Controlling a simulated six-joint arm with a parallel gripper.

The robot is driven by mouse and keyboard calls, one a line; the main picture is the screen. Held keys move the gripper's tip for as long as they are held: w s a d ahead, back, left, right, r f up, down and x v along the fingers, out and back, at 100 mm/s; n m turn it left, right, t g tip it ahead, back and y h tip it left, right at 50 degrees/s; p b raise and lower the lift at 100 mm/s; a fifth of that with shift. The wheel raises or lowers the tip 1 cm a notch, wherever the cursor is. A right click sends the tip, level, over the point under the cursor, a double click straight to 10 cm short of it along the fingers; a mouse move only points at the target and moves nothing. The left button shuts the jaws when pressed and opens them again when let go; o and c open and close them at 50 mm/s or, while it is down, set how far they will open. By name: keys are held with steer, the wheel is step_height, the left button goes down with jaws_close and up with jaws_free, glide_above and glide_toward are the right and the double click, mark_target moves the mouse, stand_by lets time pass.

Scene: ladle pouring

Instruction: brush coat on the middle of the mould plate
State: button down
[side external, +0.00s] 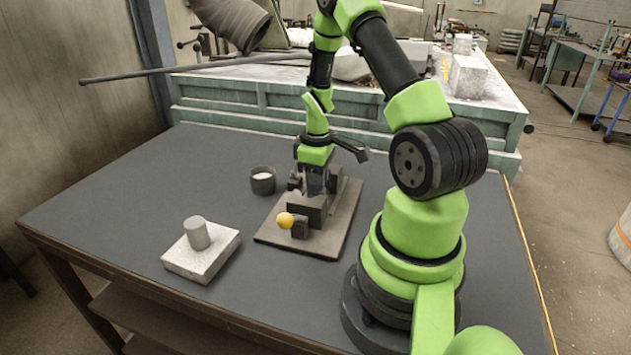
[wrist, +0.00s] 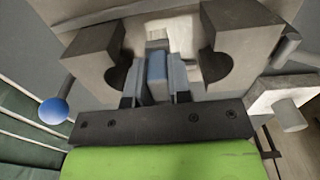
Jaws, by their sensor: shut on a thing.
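My gripper (side external: 315,182) points down over the dark mould blocks (side external: 304,212) on the brown base plate (side external: 271,238) in the side view. In the wrist view my gripper (wrist: 155,85) is shut on a narrow blue-looking piece (wrist: 157,72), probably the brush handle. The brush's far end is hidden. Two grey mould halves with rounded cutouts, a left one (wrist: 92,62) and a right one (wrist: 240,45), stand apart on either side of the fingers. A pale patch (wrist: 181,35) shows between them. Whether the brush touches it I cannot tell.
A dark cup with white contents (side external: 262,181) stands left of the base plate. A white block (side external: 203,265) with a grey cylinder (side external: 197,233) on it sits further left. A ball knob (side external: 285,220) looks yellow here, blue in the wrist view (wrist: 53,111).

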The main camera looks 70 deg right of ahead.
steer(key=shift+d, duration=0.25)
steer(key=shift+a, duration=0.1)
steer(key=shift+a, duration=1.25)
steer(key=shift+d, duration=1.35)
steer(key=shift+a+r, duration=0.65)
steer(key=shift+r, duration=0.35)
step_height(320, 180, up, 10)
